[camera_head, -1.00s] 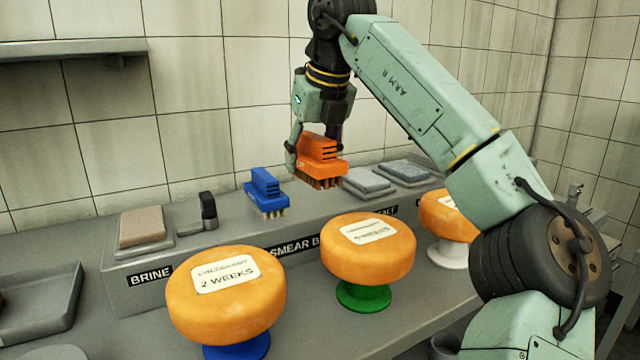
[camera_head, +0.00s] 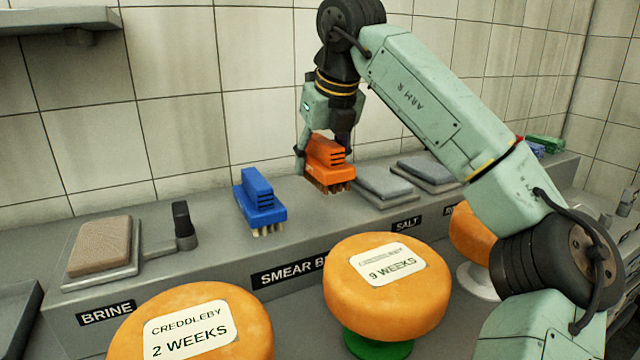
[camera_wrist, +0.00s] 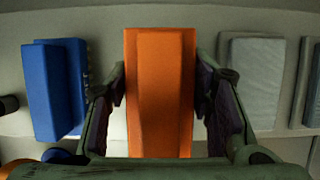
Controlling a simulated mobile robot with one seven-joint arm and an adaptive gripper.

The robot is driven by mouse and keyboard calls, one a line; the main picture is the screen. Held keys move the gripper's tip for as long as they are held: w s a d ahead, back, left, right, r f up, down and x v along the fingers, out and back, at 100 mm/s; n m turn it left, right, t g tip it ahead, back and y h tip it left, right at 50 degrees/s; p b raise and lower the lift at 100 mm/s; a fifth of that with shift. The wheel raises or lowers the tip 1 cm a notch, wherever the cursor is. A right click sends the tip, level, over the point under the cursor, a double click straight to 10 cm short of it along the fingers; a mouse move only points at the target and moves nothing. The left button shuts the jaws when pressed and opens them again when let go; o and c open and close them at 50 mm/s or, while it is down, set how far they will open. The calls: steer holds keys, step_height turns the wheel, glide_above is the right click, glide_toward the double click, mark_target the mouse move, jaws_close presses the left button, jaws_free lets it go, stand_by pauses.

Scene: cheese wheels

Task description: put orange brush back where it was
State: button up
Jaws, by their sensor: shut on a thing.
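The orange brush (camera_head: 328,163) is held bristles down between the fingers of my gripper (camera_head: 326,150). It is at the raised back ledge, right of the blue brush (camera_head: 259,200), over the part labelled SMEAR. I cannot tell whether its bristles touch the ledge. In the wrist view the orange brush (camera_wrist: 160,92) fills the middle, with a finger of my gripper (camera_wrist: 160,105) on each side. The blue brush (camera_wrist: 58,88) is apart from it on the left, and a grey pad (camera_wrist: 254,80) is on the right.
Grey pads (camera_head: 386,184) lie on the ledge near the SALT label, close to the orange brush's right. A brown pad (camera_head: 101,244) is at the BRINE end. Orange cheese wheels (camera_head: 386,300) on coloured stands are in front of the ledge. A tiled wall is behind.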

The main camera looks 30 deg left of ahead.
mark_target(329, 143)
steer(key=shift+f, duration=2.15)
steer(key=shift+f, duration=0.1)
steer(key=o, duration=1.1)
steer(key=v, duration=1.2)
